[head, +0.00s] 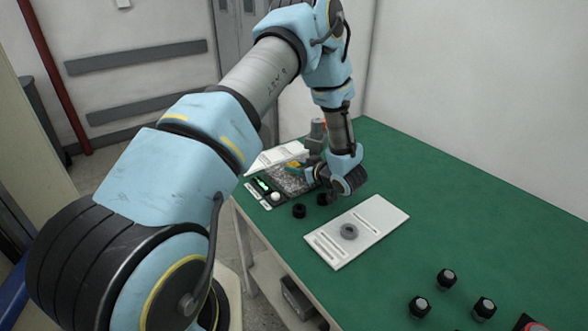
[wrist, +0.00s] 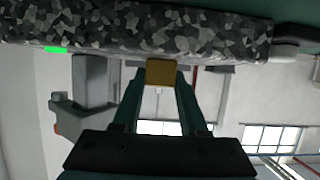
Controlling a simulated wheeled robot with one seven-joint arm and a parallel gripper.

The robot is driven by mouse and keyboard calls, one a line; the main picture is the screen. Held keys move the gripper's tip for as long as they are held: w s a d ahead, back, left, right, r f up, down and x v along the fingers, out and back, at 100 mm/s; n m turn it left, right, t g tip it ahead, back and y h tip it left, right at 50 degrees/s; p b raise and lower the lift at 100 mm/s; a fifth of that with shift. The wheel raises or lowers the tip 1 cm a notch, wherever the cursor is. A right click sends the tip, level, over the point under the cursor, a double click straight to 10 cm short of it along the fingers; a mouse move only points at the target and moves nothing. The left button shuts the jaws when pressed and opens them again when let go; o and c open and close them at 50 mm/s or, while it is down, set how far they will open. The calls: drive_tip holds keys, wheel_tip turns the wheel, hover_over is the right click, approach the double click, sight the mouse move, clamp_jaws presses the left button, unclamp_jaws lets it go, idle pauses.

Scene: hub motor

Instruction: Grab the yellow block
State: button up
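The yellow block (wrist: 161,72) is between the tips of my gripper's two dark green fingers (wrist: 161,88) in the wrist view. The fingers meet its two sides with no gap that I can see, so my gripper looks shut on it. In the head view a small bit of yellow (head: 295,167) shows beside my gripper (head: 308,174), at the back left of the green table. A grey camouflage-patterned piece (wrist: 150,32) is right beyond the block in the wrist view. My wrist hides part of this area in the head view.
A white slotted plate with a grey ring (head: 349,231) lies on the green table (head: 450,220). Black round parts (head: 299,211) are near my gripper. Several black knobs (head: 446,279) stand at the front right, near a red item (head: 530,323). The table's right middle is clear.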

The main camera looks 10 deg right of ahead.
clamp_jaws()
drive_tip(key=shift+r, duration=0.15)
idle(0.4)
